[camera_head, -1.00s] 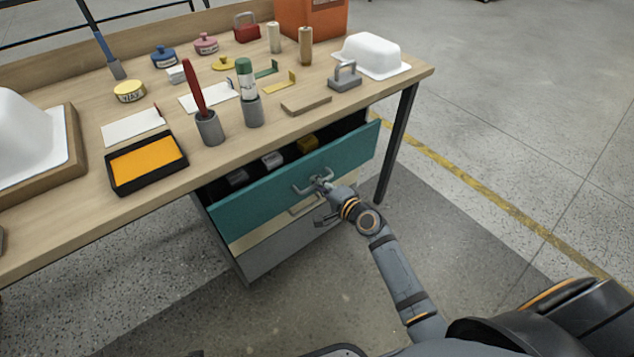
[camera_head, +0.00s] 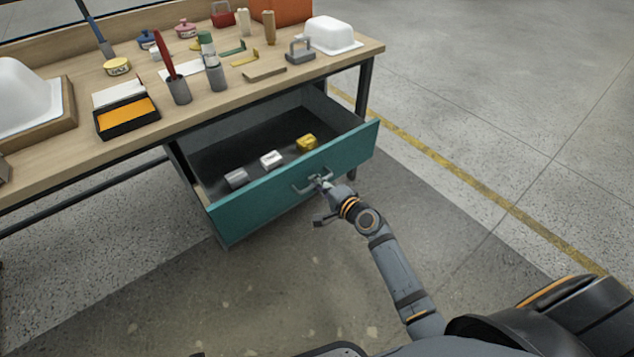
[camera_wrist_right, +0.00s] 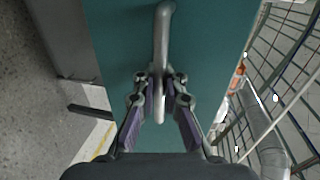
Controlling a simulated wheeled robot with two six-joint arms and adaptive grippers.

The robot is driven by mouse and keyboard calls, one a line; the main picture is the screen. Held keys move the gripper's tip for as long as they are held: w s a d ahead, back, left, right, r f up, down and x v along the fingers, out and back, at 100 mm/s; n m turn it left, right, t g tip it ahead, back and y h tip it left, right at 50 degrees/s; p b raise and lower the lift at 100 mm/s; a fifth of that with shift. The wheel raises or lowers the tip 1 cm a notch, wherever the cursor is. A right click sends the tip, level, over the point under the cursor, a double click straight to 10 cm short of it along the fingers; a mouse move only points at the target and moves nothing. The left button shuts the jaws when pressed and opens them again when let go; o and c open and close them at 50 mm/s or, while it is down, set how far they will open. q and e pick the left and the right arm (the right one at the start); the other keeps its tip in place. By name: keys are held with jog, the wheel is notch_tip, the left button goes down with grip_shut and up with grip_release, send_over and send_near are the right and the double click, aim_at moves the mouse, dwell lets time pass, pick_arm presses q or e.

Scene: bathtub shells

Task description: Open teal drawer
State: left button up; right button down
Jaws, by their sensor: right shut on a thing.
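The teal drawer (camera_head: 283,194) stands pulled far out from under the workbench, its inside open to view. A grey block (camera_head: 236,178), a white block (camera_head: 271,159) and a yellow block (camera_head: 306,142) lie in it near its front. My right gripper (camera_head: 322,183) is at the drawer's front, shut on the metal bar handle (camera_head: 303,187). In the right wrist view the handle (camera_wrist_right: 163,40) runs between the two fingers (camera_wrist_right: 161,98), against the teal front. My left gripper is not in view.
The workbench top (camera_head: 190,117) carries an orange pad tray (camera_head: 126,118), a red-handled tool (camera_head: 172,75), a white tub shell (camera_head: 333,35) and several small items. A bench leg (camera_head: 364,88) stands right of the drawer. The floor in front is clear.

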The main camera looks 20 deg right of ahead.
jog(key=c, duration=1.7)
grip_release()
jog(key=shift+c, duration=0.2)
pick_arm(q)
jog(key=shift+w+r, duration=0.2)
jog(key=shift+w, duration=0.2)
pick_arm(e)
jog(key=shift+s, duration=0.1)
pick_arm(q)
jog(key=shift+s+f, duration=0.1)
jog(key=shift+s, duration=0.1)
pick_arm(e)
jog(key=v, duration=1.1)
jog(key=shift+s, duration=0.35)
jog(key=shift+d+r, duration=0.15)
